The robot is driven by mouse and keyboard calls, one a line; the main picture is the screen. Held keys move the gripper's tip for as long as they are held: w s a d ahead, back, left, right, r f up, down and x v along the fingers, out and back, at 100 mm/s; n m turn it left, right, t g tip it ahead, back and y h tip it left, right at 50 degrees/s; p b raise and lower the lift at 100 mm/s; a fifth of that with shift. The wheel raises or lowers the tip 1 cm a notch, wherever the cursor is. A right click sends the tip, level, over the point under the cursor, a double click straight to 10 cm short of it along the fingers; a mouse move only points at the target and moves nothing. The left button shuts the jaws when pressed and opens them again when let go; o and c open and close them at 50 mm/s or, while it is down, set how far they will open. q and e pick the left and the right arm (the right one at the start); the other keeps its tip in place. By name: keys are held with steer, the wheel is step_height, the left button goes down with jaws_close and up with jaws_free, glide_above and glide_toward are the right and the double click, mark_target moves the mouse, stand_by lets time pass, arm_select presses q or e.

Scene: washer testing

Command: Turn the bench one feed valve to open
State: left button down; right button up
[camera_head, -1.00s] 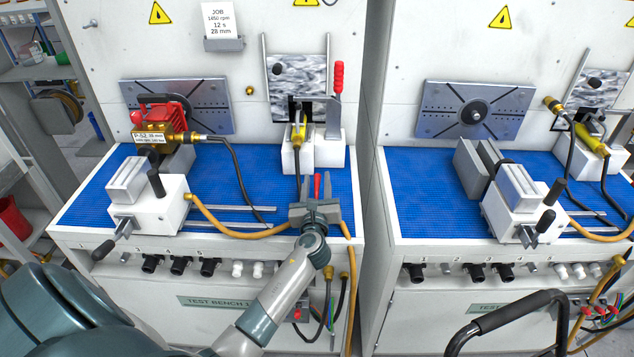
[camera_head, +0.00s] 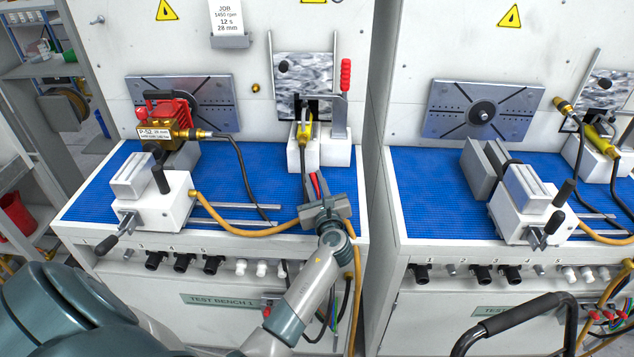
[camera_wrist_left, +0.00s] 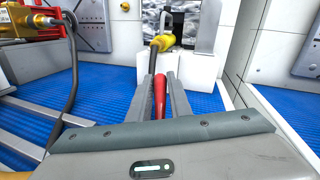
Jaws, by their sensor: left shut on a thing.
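The feed valve's red handle (camera_head: 314,187) stands near the front right corner of test bench one (camera_head: 217,300). My left gripper (camera_head: 317,184) is shut on this handle, which leans slightly left in the head view. In the left wrist view the red handle (camera_wrist_left: 160,97) shows between the two grey fingers. The valve body under the handle is hidden by my gripper. An orange hose (camera_head: 258,233) runs along the bench's front to the area by the gripper. My right gripper is not in view.
A red and brass pump (camera_head: 165,118) and a white vise (camera_head: 150,205) stand left on the blue mat. A white block (camera_head: 303,155) with a yellow-tipped hose stands behind my gripper. A second bench (camera_head: 440,220) is to the right. A black bar (camera_head: 510,318) crosses the lower right.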

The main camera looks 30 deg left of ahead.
arm_select(q)
steer(key=c, duration=1.6)
jaws_free()
steer(key=shift+c, duration=0.2)
